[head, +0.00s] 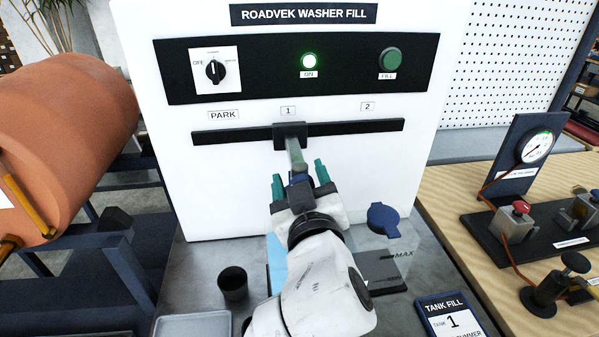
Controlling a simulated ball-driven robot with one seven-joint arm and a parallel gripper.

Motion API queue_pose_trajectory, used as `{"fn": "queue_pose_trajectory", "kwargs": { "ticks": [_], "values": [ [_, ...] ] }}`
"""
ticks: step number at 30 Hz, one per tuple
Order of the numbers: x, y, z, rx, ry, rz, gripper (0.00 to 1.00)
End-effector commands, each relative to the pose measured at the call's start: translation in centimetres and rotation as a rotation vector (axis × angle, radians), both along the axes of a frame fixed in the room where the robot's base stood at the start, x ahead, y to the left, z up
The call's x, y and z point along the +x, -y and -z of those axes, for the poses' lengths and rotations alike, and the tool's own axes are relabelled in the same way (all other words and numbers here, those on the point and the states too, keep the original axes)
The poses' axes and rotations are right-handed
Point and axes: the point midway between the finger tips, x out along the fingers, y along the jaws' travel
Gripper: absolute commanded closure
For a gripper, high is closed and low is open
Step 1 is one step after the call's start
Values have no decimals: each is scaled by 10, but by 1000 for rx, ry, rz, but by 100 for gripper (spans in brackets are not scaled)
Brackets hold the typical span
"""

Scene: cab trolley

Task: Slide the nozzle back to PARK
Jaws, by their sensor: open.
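The nozzle (296,152) is a grey-green tube hanging from a dark carriage (289,132) on the black horizontal rail (366,127). The carriage sits under the label 1, right of the PARK label (224,114) and left of the label 2. My gripper (299,179) is open, with its teal fingers apart. The fingers are just below and in front of the nozzle, one to each side of it in the picture. The nozzle's lower end is partly hidden by my gripper, and I cannot tell whether they touch.
The black panel above has a knob (215,70), a lit ON light (309,62) and a green FILL button (390,60). A clear tank with a blue cap (383,220) and a black cup (233,283) stand below. The rail's left part is clear.

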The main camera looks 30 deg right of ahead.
Motion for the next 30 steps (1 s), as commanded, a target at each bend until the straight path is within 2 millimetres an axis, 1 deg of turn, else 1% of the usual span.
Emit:
{"fn": "queue_pose_trajectory", "kwargs": {
  "ticks": [4, 11, 12, 30],
  "values": [
    [6, 3, 0, 1, 1, 1, 36],
    [6, 2, 0, 1, 0, 0, 36],
    [6, 2, 0, 1, 0, 0, 38],
    [6, 2, 0, 1, 1, 0, 95]
  ]
}}
